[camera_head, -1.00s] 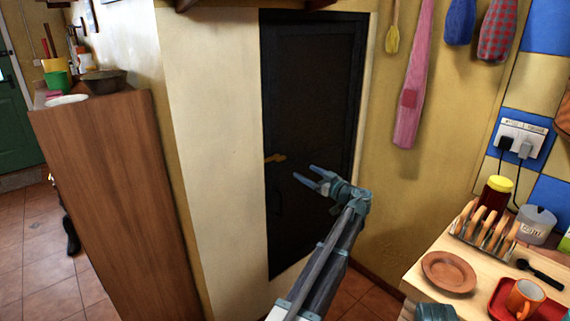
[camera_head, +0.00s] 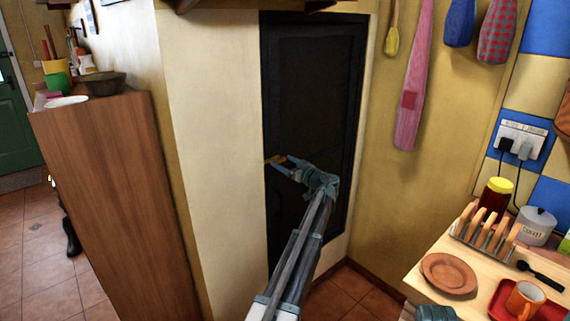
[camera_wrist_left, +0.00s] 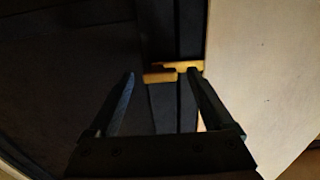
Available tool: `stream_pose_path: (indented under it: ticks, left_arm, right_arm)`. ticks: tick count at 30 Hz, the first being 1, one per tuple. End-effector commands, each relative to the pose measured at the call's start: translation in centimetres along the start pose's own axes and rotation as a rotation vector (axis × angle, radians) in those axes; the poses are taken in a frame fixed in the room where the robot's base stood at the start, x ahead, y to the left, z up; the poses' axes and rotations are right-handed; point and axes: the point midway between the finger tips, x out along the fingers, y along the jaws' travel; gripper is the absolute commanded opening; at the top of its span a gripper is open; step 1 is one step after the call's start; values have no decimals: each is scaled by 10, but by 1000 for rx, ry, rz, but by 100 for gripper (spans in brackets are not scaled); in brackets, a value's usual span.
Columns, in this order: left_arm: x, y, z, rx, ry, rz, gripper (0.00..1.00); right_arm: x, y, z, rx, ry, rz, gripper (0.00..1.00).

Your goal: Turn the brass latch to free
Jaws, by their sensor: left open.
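The brass latch (camera_head: 270,160) is on the left edge of the dark door (camera_head: 312,90), beside the cream wall, and is partly hidden by my gripper in the head view. In the left wrist view the latch (camera_wrist_left: 160,77) lies roughly level, a yellow bar with a second piece at the door's edge. My left gripper (camera_head: 281,163) is open at the latch. In the wrist view its fingertips (camera_wrist_left: 161,75) stand to either side of the latch, the right one close to or overlapping it. I cannot tell whether they touch it.
A wooden cabinet (camera_head: 115,200) with pots and bowls on top stands at the left. A counter (camera_head: 425,277) at the right holds a toast rack (camera_head: 484,232), a brown plate (camera_head: 448,272) and an orange mug (camera_head: 525,298). Cloths hang on the right wall.

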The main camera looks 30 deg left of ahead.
Motion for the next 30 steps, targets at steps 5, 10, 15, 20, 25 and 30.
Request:
stream_pose_path:
  ticks: [5,10,15,20,25,30]
  left_arm:
    - [0,0,0,0,0,0,78]
    - [0,0,0,0,0,0,47]
    - [-1,0,0,0,0,0,17]
    - [-1,0,0,1,0,0,0]
    - [-1,0,0,23,0,0,0]
    - [-1,0,0,103,0,0,0]
  right_arm:
    - [0,0,0,0,0,0,97]
    - [0,0,0,0,0,0,97]
    - [0,0,0,0,0,0,97]
    - [0,0,0,0,0,0,97]
    - [0,0,0,0,0,0,97]
    - [0,0,0,0,0,0,97]
